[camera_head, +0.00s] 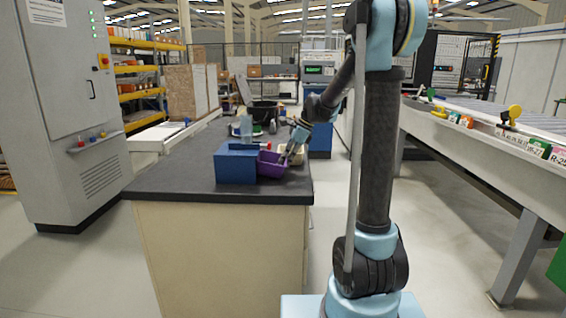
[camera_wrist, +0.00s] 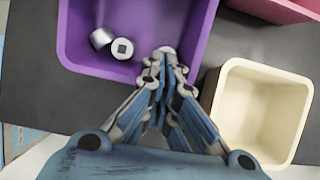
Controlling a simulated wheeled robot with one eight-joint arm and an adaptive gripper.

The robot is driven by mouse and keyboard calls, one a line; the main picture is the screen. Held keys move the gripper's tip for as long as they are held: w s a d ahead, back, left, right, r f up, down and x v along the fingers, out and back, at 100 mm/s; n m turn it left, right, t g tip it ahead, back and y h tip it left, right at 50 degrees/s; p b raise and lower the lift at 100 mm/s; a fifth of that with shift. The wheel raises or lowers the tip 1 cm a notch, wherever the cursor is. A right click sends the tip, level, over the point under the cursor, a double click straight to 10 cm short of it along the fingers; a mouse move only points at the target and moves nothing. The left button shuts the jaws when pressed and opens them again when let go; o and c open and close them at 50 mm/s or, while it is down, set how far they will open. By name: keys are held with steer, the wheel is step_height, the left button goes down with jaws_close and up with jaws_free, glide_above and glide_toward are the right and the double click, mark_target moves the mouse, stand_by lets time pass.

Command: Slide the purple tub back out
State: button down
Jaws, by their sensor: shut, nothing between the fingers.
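The purple tub (camera_head: 274,172) stands on the dark worktop, right beside a blue box (camera_head: 236,163). In the wrist view the purple tub (camera_wrist: 78,40) fills the upper left and holds two small silvery cylinders (camera_wrist: 113,42). My gripper (camera_wrist: 165,55) is shut and empty. Its fingertips overlap the tub's interior near the near right corner in the wrist view; I cannot tell whether they touch its wall. In the head view my gripper (camera_head: 286,160) is small and sits at the tub's right side. The tub's left part is hidden by the blue box in the head view.
A cream tub (camera_wrist: 263,112) stands close to the right of the purple tub. A pink tub (camera_wrist: 275,8) is at the upper right in the wrist view. A dark bin (camera_head: 264,112) and a bottle stand farther back. The worktop (camera_head: 200,192) is bare near its front edge.

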steer(key=shift+d, duration=2.95)
steer(key=shift+a+r, duration=0.2)
steer(key=shift+r, duration=0.65)
steer(key=shift+a+r, duration=0.2)
steer(key=shift+r, duration=0.65)
steer(key=shift+a+r, duration=0.2)
steer(key=shift+r, duration=0.65)
